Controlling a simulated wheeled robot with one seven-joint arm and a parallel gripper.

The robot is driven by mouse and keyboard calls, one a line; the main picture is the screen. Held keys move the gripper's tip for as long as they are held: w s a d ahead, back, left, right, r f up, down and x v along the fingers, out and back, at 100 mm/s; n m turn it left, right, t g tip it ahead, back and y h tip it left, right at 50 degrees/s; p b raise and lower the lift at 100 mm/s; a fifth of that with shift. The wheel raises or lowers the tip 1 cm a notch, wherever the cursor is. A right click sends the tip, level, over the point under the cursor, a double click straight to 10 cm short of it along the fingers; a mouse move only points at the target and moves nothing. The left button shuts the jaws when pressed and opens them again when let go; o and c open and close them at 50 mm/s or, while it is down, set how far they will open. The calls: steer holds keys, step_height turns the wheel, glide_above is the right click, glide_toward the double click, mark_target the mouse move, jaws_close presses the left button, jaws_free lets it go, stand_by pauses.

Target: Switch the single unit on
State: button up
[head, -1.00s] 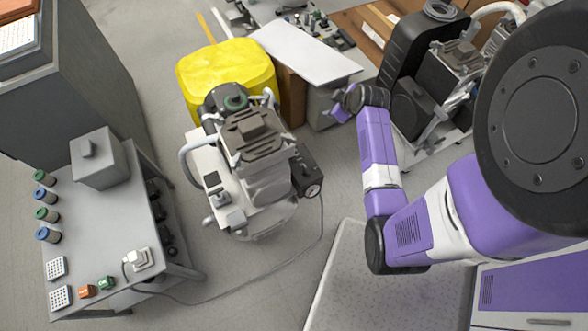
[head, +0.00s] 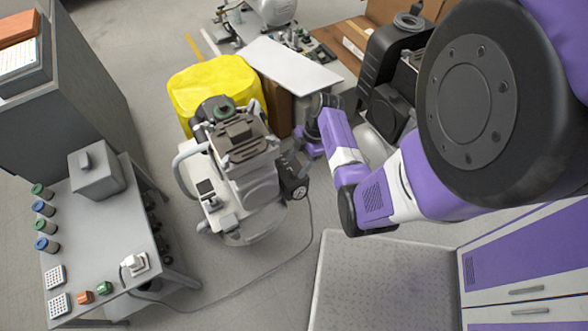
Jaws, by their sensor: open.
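A single compressor unit (head: 247,183) stands upright on the floor, left of centre, with a grey ribbed head, a white base and a pale looped hose. A dark box with a round gauge (head: 293,186) is fixed on its right side, and a cable runs from it. A small dark panel (head: 206,188) shows on its left side; I cannot make out a switch. My gripper (head: 303,146) is open, just right of the unit's head and above the gauge box. Its fingertips are small and partly hidden by my wrist, and I see nothing held.
A grey side table (head: 110,225) at left holds a grey box, several jars and a white socket (head: 135,264) with the cable. A yellow covered item (head: 212,85) and a white board (head: 290,62) stand behind. A black-cased machine (head: 392,75) stands behind my arm.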

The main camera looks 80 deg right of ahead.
mark_target(293, 171)
steer(key=shift+x, duration=1.55)
jaws_close()
